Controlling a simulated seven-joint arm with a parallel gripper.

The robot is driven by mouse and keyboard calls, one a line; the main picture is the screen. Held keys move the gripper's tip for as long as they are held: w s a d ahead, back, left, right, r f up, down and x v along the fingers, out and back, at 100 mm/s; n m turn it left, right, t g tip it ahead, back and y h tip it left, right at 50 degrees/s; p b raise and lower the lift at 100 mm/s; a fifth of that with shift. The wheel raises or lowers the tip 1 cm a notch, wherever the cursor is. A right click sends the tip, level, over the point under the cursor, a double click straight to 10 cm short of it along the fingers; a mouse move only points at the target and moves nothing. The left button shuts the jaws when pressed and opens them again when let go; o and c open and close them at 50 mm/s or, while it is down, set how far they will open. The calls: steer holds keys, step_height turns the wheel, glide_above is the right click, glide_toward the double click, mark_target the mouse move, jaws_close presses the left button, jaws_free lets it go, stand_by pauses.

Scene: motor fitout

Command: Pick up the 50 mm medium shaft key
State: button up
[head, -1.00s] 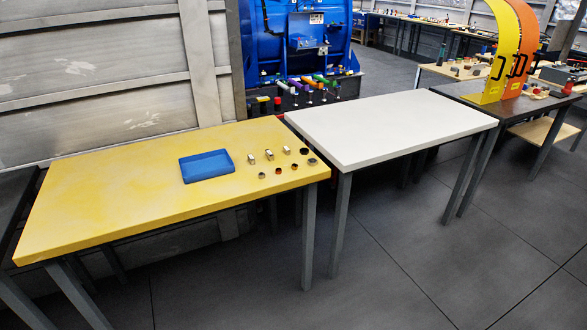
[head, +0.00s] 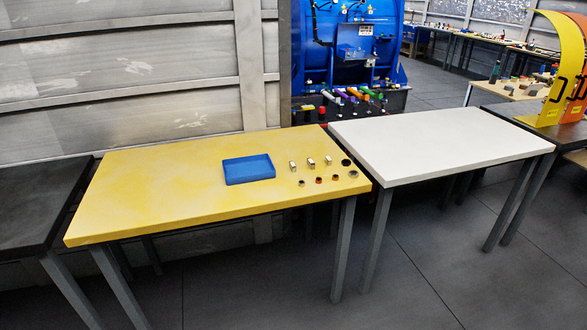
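Three small metallic block-like pieces stand in a row on the yellow table (head: 150,185), right of the blue tray: a left one (head: 293,166), a middle one (head: 311,162) and a right one (head: 328,160). They may be the shaft keys. They are too small for me to tell which is the 50 mm medium one. My gripper is not in view.
The blue tray (head: 248,169) looks empty. Several small dark and coppery rings (head: 319,180) lie by the metal pieces. A bare white table (head: 440,143) stands to the right, a dark table (head: 35,205) to the left. Grey floor lies in front.

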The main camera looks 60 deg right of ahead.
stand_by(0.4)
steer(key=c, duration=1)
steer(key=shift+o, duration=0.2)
